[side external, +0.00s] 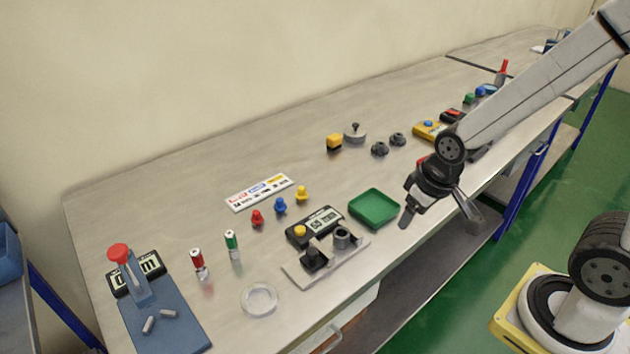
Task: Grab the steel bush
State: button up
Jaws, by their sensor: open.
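A grey hollow cylinder (341,237), which looks like the steel bush, stands upright on the right part of a light metal plate (298,272) near the front edge of the bench. A black block (314,259) stands on the same plate to its left. My gripper (439,217) is open and empty, with its fingers spread and pointing down. It is to the right of the bush and apart from it, above the bench's front edge.
A green tray (374,208) lies between the bush and my gripper. A black display box with a yellow knob (315,226) is just behind the plate. A clear ring (259,299) and a red-topped press (130,272) are to the left. The back left bench is clear.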

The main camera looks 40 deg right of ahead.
aim_at(341, 238)
dwell(0.4)
jog(key=shift+o, duration=0.4)
jog(key=f+m+g+y, duration=0.1)
jog(key=m, duration=0.1)
jog(key=w+f+m+g+y, duration=0.1)
jog(key=m, duration=0.1)
jog(key=f+m+g+y, duration=0.1)
jog(key=m, duration=0.1)
jog(key=shift+w+d+f+m+g, duration=0.15)
jog(key=shift+w+m+g, duration=0.1)
jog(key=shift+m+g, duration=0.15)
jog(key=w+m+y, duration=0.1)
jog(key=w+f+m+y, duration=0.1)
jog(key=m+y, duration=0.1)
jog(key=w+a+m+g+y, duration=0.1)
jog(key=m, duration=0.1)
jog(key=shift+w+f+y, duration=0.2)
jog(key=shift+f+y, duration=0.1)
jog(key=w+m+y, duration=0.1)
jog(key=w+m+t+y, duration=0.1)
jog(key=w+m+y, duration=0.2)
jog(key=m, duration=0.1)
jog(key=shift+w+d+f+y, duration=0.25)
jog(key=shift+w+f+y, duration=0.05)
jog(key=shift+w+y, duration=0.1)
jog(key=shift+w+d+m+t+y, duration=0.3)
jog(key=shift+w+m+t+y, duration=0.3)
jog(key=shift+w, duration=0.15)
jog(key=shift+x, duration=1.35)
